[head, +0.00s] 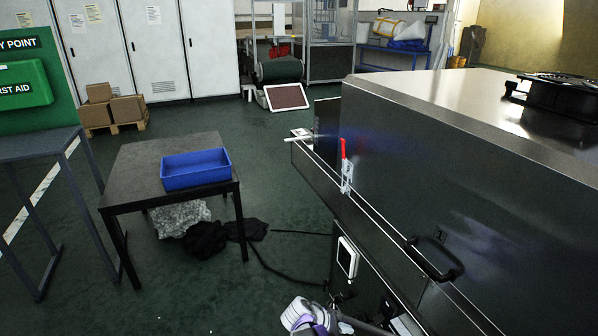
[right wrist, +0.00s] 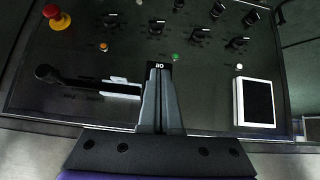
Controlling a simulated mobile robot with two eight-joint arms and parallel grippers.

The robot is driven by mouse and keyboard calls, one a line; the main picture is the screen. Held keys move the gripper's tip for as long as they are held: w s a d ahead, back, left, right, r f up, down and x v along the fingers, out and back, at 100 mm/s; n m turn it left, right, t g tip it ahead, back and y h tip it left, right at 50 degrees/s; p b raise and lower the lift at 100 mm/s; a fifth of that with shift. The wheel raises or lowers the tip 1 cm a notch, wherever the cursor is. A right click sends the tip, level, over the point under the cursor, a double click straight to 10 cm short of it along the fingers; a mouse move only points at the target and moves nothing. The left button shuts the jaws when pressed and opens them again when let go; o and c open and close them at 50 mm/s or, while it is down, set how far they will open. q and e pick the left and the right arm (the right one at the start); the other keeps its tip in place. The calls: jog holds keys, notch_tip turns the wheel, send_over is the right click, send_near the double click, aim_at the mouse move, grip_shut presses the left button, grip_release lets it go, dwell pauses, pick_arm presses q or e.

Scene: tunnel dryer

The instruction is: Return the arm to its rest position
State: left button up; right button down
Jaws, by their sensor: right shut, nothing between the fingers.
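My right gripper (right wrist: 159,72) is shut and empty in the right wrist view. Its fingers point at the dark control panel (right wrist: 130,60) of the dryer, and their tips overlap the panel in the picture. I cannot tell whether they touch it. In the head view only the white and purple wrist part of my right arm shows clearly at the bottom edge, low beside the dryer (head: 420,150). My left gripper is not in view.
The panel carries a red stop button (right wrist: 53,12), several black knobs, a black lever (right wrist: 70,80) and a white-framed screen (right wrist: 257,102). A red-handled clamp (head: 344,165) and a black handle (head: 434,262) stick out from the dryer. A table (head: 130,180) holds a blue bin (head: 195,180).

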jog(key=s+d+r+n+y, duration=0.35)
jog(key=s+r+n, duration=0.35)
jog(key=s+r, duration=0.65)
jog(key=s+a+n+t+y, duration=0.15)
jog(key=s+n+y, duration=0.4)
jog(key=s, duration=1.65)
pick_arm(q)
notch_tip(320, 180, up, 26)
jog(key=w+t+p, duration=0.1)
jog(key=p, duration=2.2)
pick_arm(e)
notch_tip(320, 180, up, 27)
jog(key=w, duration=0.2)
jog(key=shift+a+n+t+h, duration=0.3)
jog(key=shift+n+t+h, duration=0.1)
jog(key=shift+n+t, duration=0.05)
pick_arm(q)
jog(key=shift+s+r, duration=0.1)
pick_arm(e)
jog(key=shift+s+f, duration=0.1)
